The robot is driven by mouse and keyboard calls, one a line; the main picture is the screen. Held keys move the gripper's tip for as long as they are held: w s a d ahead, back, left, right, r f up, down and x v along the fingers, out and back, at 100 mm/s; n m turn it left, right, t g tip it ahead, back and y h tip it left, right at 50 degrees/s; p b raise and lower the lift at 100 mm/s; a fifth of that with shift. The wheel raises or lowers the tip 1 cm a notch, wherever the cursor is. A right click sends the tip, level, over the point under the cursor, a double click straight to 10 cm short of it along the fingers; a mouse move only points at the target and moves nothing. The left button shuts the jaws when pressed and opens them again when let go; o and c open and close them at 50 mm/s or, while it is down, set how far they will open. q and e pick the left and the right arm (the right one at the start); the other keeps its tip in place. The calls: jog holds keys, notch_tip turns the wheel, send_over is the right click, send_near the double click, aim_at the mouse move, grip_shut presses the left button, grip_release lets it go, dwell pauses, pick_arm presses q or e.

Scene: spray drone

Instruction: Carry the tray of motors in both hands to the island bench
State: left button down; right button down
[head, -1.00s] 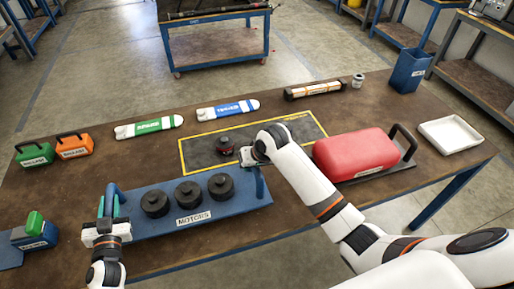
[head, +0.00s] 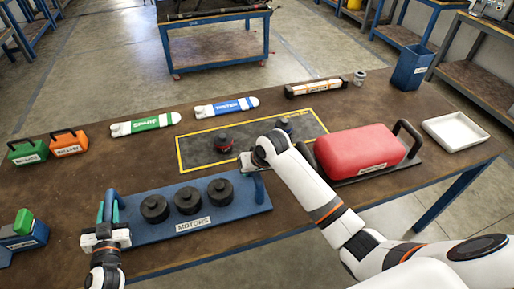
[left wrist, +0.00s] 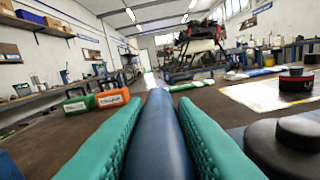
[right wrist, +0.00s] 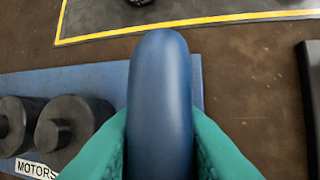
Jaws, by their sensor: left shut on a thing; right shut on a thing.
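The blue motor tray (head: 240,207), labelled MOTORS, is at the near side of the brown table and holds three black motors (head: 188,200) in a row. A blue handle stands at each end. My left gripper (head: 106,226) is shut on the left handle, which shows between green finger pads in the left wrist view (left wrist: 158,130). My right gripper (head: 254,168) is shut on the right handle, also seen between the pads in the right wrist view (right wrist: 160,110). The tray looks about level. I cannot tell whether it clears the tabletop. A blue-framed bench (head: 215,50) stands behind the table.
Green and orange ballast blocks (head: 68,144) sit left. Open floor (head: 110,65) lies behind the table.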

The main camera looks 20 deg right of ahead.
pick_arm(q)
jog(key=c, duration=1.4)
grip_release()
jog(key=shift+f, duration=0.1)
jog(key=shift+c, duration=0.2)
pick_arm(e)
jog(key=c, duration=1.5)
grip_release()
pick_arm(q)
jog(key=shift+o, duration=1.4)
jog(key=shift+s, duration=0.1)
pick_arm(e)
jog(key=o, duration=0.3)
pick_arm(q)
jog(key=shift+s+r, duration=0.1)
jog(key=shift+r, duration=0.1)
pick_arm(e)
jog(key=shift+s+r, duration=0.1)
jog(key=shift+s, duration=0.1)
pick_arm(q)
jog(key=shift+s+f, duration=0.1)
pick_arm(e)
jog(key=shift+w, duration=0.1)
pick_arm(q)
jog(key=s, duration=1.1)
jog(key=shift+s+a, duration=0.4)
jog(key=shift+a, duration=0.05)
pick_arm(e)
jog(key=v, duration=1.2)
